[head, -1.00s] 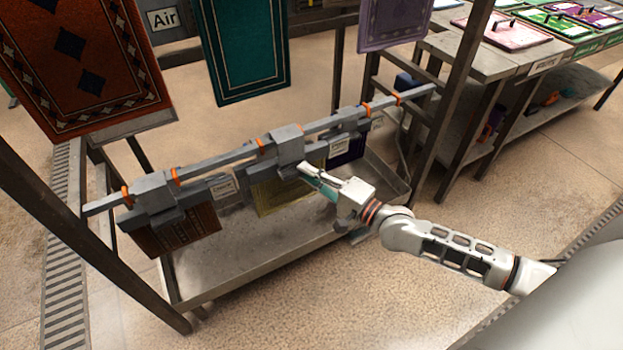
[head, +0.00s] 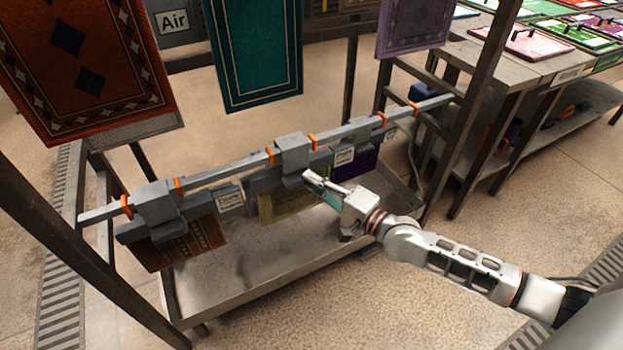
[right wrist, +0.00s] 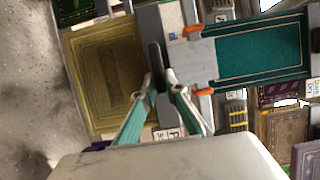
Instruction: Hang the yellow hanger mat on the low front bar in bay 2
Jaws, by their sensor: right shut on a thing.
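The yellow hanger mat (head: 293,206) hangs from a grey hanger whose block (head: 292,152) sits at the low front bar (head: 227,166), between two orange rings in the middle bay. My right gripper (head: 312,180) is at the front of this hanger. In the right wrist view the gripper (right wrist: 160,85) is shut on the hanger's dark tab, with the yellow mat (right wrist: 105,72) to its left and the grey block (right wrist: 196,58) to its right. The block hides the bar there, so I cannot tell how fully it is seated. My left gripper is not in view.
An orange-brown mat (head: 178,246) hangs on the bar at the left, and a purple mat (head: 360,166) at the right. A grey tray (head: 240,285) lies below. Larger mats, including a teal one (head: 255,55), hang above and behind. Dark rack posts stand at both sides.

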